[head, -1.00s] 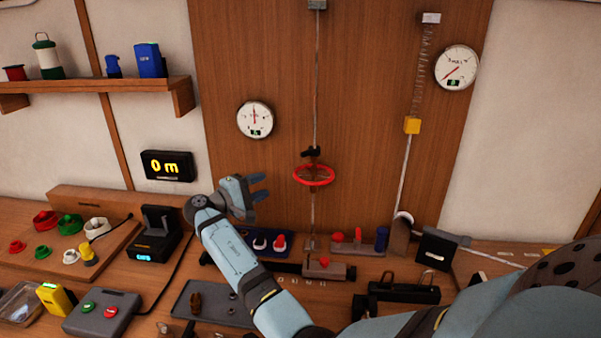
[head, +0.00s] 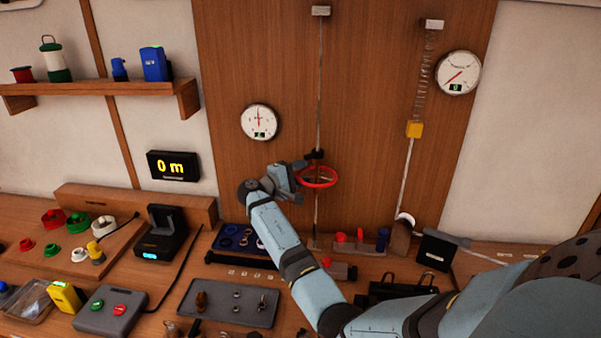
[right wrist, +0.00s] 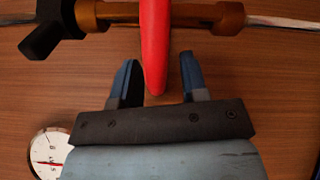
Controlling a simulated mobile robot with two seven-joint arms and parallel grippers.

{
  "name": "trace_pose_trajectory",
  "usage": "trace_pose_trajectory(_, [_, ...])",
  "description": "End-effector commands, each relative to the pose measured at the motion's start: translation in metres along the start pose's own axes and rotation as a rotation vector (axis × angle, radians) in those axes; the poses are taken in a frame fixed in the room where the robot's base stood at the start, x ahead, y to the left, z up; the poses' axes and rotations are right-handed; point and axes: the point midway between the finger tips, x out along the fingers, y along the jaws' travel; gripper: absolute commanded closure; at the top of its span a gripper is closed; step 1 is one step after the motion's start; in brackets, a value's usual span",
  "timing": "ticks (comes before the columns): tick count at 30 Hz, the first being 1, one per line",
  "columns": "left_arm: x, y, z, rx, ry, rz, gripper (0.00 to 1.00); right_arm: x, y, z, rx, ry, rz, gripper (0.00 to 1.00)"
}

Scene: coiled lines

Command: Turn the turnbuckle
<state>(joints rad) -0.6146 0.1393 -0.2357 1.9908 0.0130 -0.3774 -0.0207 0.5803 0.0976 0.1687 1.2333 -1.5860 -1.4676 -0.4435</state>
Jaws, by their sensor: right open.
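The turnbuckle hangs on a vertical line against the wood panel, with a red ring wheel (head: 320,186) around it in the head view. In the right wrist view its brass body (right wrist: 205,16) lies across the top, with a black lever (right wrist: 50,34) at the left. My right gripper (head: 300,171) is at the left side of the wheel. In the right wrist view my open gripper (right wrist: 159,66) has one finger on each side of the red rim (right wrist: 154,45), with gaps showing. My left gripper is not in view.
A round gauge (head: 259,122) is left of the line. A spring with a yellow block (head: 414,130) and another gauge (head: 458,73) are at the right. The bench below carries a grey tray (head: 207,310) and several tools. The panel around the wheel is mostly clear.

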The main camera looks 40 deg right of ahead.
Motion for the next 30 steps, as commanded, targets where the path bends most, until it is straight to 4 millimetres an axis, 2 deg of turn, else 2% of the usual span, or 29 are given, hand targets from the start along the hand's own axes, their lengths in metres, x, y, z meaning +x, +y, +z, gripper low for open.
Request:
trace_pose_trajectory(2, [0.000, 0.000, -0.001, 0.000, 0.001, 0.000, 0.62, 0.000, 0.000, 0.000, 0.000, 0.000, 0.000, 0.62])
trace_pose_trajectory(7, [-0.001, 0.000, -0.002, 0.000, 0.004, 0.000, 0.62, 0.000, 0.000, 0.000, 0.000, 0.000, 0.000, 1.00])
trace_pose_trajectory(20, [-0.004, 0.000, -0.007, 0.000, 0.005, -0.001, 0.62, -0.003, 0.001, 0.003, 0.000, 0.058, 0.012, 1.00])
trace_pose_trajectory(30, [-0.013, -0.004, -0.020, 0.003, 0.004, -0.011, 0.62, -0.013, 0.001, 0.011, 0.006, 0.302, 0.062, 1.00])
